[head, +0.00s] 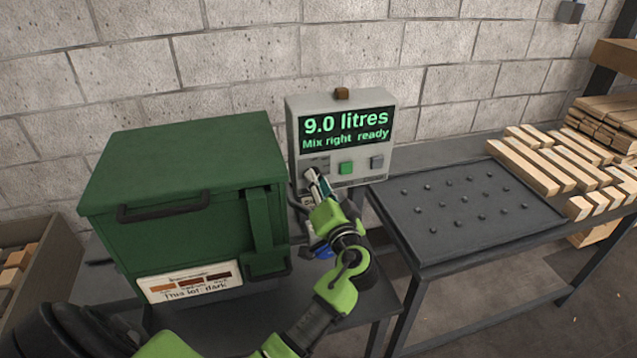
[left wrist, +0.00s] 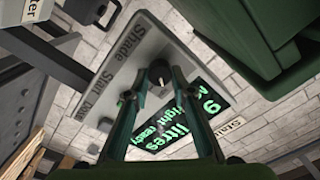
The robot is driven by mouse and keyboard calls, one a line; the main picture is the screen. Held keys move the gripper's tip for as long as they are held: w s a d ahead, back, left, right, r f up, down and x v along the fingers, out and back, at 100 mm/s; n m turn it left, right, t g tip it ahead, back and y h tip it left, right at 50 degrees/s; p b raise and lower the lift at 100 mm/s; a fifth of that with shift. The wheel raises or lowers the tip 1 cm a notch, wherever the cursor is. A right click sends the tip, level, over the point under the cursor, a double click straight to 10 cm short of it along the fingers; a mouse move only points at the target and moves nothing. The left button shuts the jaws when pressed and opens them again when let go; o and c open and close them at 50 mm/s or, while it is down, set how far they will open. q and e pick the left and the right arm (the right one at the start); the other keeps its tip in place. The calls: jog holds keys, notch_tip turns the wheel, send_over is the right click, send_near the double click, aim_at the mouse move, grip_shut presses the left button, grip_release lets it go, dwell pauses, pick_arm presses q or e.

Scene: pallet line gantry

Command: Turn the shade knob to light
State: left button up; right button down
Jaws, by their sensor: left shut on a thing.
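The grey control box (head: 340,104) stands against the wall with a lit screen (head: 346,131) reading "9.0 litres" and "Mix right ready". The dark, round shade knob (left wrist: 158,70) is on its front panel, by the word "Shade" in the left wrist view. My left gripper (head: 313,179) reaches the lower left of the panel. In the left wrist view its two fingers (left wrist: 158,82) are closed around the knob. In the head view the fingers mostly hide the knob. The knob's exact setting is not clear. My right gripper is not in view.
A green button (head: 346,168) and a grey button (head: 376,162) sit right of the knob. A green cabinet (head: 190,165) stands close on the left; its card (head: 188,283) reads "This lot: dark". A studded dark tray (head: 465,210) and wooden slats (head: 545,165) lie to the right.

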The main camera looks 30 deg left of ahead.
pick_arm(q)
jog(key=shift+m, duration=0.6)
jog(key=o, duration=1.1)
jog(key=v, duration=1.2)
